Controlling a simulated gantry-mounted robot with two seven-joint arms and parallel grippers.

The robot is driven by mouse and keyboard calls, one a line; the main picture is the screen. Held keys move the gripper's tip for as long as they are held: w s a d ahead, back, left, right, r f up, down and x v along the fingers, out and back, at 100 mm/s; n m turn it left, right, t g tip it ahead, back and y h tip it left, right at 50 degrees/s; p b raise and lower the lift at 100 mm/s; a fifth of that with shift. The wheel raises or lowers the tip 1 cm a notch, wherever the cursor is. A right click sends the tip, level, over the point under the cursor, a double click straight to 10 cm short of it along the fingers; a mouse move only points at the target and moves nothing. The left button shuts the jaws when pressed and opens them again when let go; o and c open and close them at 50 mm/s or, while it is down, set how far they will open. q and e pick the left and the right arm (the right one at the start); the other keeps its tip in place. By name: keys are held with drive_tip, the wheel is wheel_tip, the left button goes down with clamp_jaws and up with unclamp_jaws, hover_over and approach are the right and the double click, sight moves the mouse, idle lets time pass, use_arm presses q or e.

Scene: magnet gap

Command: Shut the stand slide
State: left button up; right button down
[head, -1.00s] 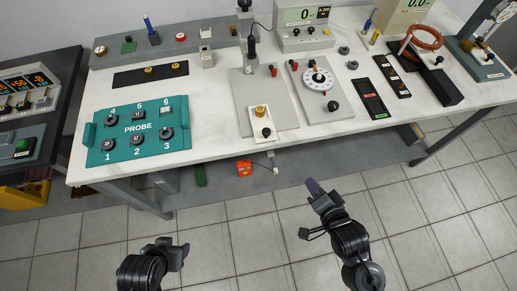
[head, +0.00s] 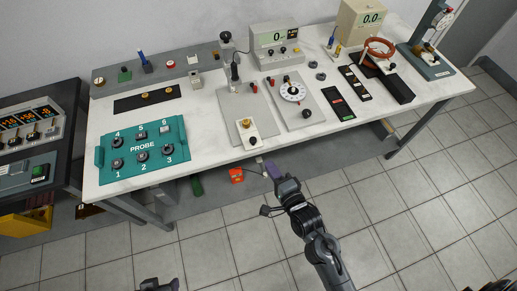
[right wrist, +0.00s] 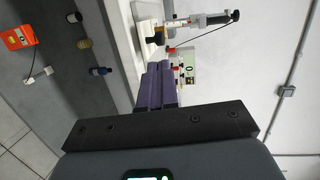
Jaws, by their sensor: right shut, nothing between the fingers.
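The stand (head: 232,108) is a grey plate on the white bench with an upright post and a black probe (head: 235,72) at its back. A cream slide (head: 250,136) with a brass knob (head: 246,123) and a black knob (head: 252,141) sticks out past the plate's front end. My right gripper (head: 272,170) is shut and empty, its purple fingers just in front of the bench edge, right of and below the slide. In the right wrist view its fingers (right wrist: 159,86) point toward the stand, apart from it. My left gripper (head: 160,284) barely shows at the bottom edge; its jaws cannot be made out.
A dial plate (head: 305,115) stands right of the stand, and a teal PROBE box (head: 143,150) to the left. A field meter (head: 275,40) is behind. An orange box (head: 236,175) is below the bench front. Tiled floor in front is clear.

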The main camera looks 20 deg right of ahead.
sight(255, 142)
drive_tip(key=w, duration=0.3)
drive_tip(key=w+b, duration=0.1)
drive_tip(key=w, duration=0.2)
drive_tip(key=w+f, duration=0.1)
drive_tip(key=w, duration=0.2)
drive_tip(key=shift+a+f, duration=0.1)
drive_tip(key=shift+a, duration=0.2)
use_arm(q)
drive_tip(key=shift+f, duration=0.85)
use_arm(e)
drive_tip(key=shift+w, duration=0.1)
use_arm(q)
drive_tip(key=shift+w, duration=0.1)
